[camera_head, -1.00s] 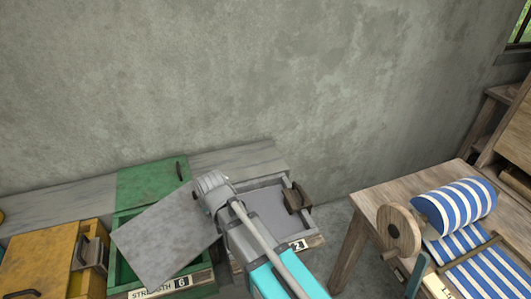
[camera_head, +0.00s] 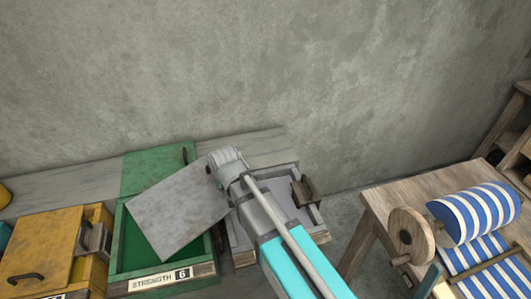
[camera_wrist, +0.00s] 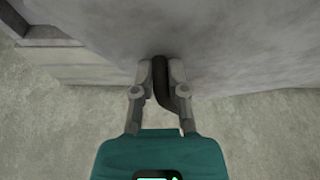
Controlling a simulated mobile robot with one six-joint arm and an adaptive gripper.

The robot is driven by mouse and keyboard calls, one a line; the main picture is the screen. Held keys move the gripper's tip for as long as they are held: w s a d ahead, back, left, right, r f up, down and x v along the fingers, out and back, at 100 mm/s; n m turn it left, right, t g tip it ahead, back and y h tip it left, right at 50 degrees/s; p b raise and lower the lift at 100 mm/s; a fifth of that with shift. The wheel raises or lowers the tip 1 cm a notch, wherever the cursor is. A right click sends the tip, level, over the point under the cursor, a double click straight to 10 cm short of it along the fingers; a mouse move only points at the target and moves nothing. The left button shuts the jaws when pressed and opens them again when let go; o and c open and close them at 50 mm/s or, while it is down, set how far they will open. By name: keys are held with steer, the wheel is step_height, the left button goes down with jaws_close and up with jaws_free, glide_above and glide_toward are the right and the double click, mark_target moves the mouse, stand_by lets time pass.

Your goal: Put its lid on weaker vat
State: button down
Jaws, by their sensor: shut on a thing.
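My gripper (camera_head: 214,170) is shut on the dark handle (camera_wrist: 161,76) of a flat grey lid (camera_head: 178,210). The lid hangs tilted in the picture over the green vat (camera_head: 118,238), covering part of its opening. The green vat is labelled STRENGTH 6. The grey vat (camera_head: 240,243) stands just right of it, partly hidden by my arm. Its open top shows around my arm, and its number label is now hidden. In the wrist view the grey lid (camera_wrist: 230,40) fills the upper part.
A green lid (camera_head: 150,172) lies behind the green vat's opening. A wooden bench (camera_head: 375,215) with a blue-striped roll (camera_head: 475,212) stands at right. The wall is close behind.

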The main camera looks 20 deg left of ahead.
steer(key=shift+w, duration=0.15)
steer(key=shift+w+d+n, duration=0.15)
steer(key=shift+w+n, duration=0.15)
steer(key=shift+w, duration=0.25)
steer(key=w+d+n+g, duration=0.1)
steer(key=w+d+n, duration=0.1)
steer(key=w+n, duration=0.2)
steer(key=w+d+f+n+g+y+b, duration=0.1)
steer(key=w+d+n, duration=0.2)
steer(key=w, duration=0.5)
steer(key=w+d+f+n+g+b, duration=0.1)
steer(key=w+d+n+g, duration=0.1)
steer(key=w+n, duration=0.2)
steer(key=shift+w+d+n+y, duration=0.3)
steer(key=shift+w+y, duration=0.1)
steer(key=shift+w, duration=0.7)
steer(key=shift+f, duration=0.1)
step_height(320, 180, down, 10)
steer(key=b, duration=1)
steer(key=shift+f, duration=0.1)
steer(key=shift+s+d+r, duration=0.1)
steer(key=shift+d+r, duration=0.15)
steer(key=shift+d, duration=0.05)
